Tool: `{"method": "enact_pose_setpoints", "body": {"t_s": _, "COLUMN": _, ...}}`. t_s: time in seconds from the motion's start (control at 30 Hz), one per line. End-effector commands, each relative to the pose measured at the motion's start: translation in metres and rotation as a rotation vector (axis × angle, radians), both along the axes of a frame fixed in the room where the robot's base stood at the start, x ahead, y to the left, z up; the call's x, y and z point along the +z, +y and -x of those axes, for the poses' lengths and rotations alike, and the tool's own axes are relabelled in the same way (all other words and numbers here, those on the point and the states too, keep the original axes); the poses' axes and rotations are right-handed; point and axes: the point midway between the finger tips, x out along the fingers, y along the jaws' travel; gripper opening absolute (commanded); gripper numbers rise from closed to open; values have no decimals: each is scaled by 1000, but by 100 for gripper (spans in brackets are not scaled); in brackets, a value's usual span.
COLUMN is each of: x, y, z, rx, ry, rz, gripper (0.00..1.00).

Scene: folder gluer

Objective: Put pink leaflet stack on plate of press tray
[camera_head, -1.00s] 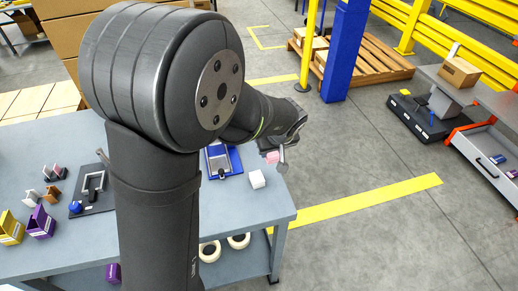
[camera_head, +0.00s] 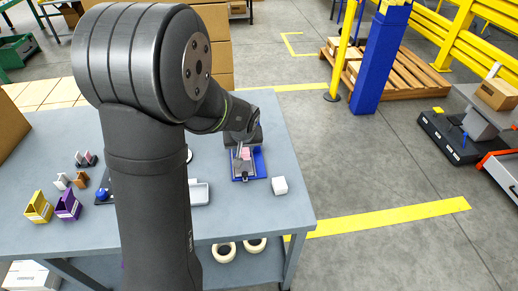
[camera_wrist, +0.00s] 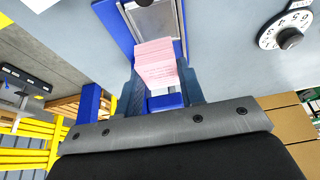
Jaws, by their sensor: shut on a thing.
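The pink leaflet stack (camera_wrist: 156,62) is held between the two fingers of my gripper (camera_wrist: 160,85) in the wrist view. In the head view the pink stack (camera_head: 245,153) shows small under my gripper (camera_head: 242,150), over the blue press tray (camera_head: 259,163). In the wrist view the tray (camera_wrist: 114,22) lies beyond the stack, with its grey metal plate (camera_wrist: 155,18) partly covered by the stack. The stack appears above the near part of the plate; I cannot tell whether it touches.
A white block (camera_head: 279,185) stands right of the tray near the table's right edge. A dial (camera_wrist: 288,36) lies to the right in the wrist view. Yellow (camera_head: 39,207) and purple (camera_head: 68,206) holders stand at the table's left. My arm hides the table's middle.

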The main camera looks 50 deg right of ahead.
Motion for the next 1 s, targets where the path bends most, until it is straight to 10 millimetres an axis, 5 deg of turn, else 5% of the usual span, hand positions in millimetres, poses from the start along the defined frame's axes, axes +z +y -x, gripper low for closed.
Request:
{"method": "enact_pose_setpoints", "body": {"t_s": 0.6, "x": -48, "y": 1, "z": -2, "rx": -1, "ry": 0, "rz": -2, "gripper": 14}}
{"method": "enact_pose_setpoints", "body": {"t_s": 1.0, "x": -60, "y": 1, "z": -2, "rx": -1, "ry": -1, "rz": 0, "gripper": 14}}
